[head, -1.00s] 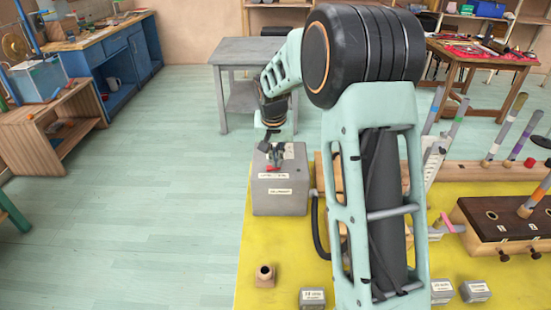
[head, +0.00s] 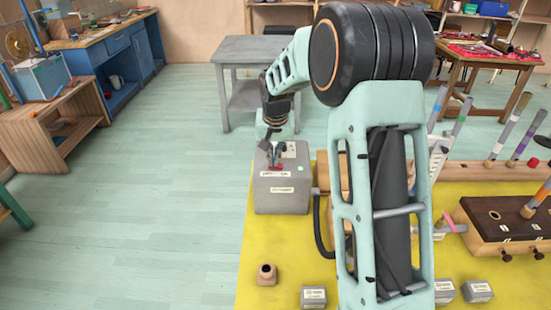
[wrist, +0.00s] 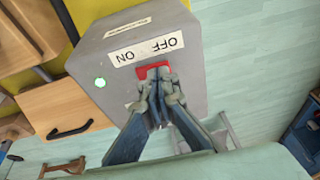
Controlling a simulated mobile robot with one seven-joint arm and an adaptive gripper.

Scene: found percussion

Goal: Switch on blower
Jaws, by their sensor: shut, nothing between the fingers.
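The blower is a grey box (head: 282,200) at the left edge of the yellow table; it also shows in the wrist view (wrist: 190,30). Its top has a red switch (wrist: 150,70) beside a label (wrist: 147,49) reading OFF and ON. A small green light (wrist: 100,82) glows on the box, on the ON side; it also shows in the head view (head: 300,168). My gripper (wrist: 159,82) is shut and empty, its fingertips at the red switch and partly hiding it. In the head view my gripper (head: 277,152) is small, above the box top.
A dark hose (head: 320,230) runs from the box's right side. A wooden block with a hole (head: 266,275) and several small grey boxes (head: 313,297) stand on the yellow table (head: 290,245). A dark-topped wooden chest (head: 500,215) is at right. The floor at left is clear.

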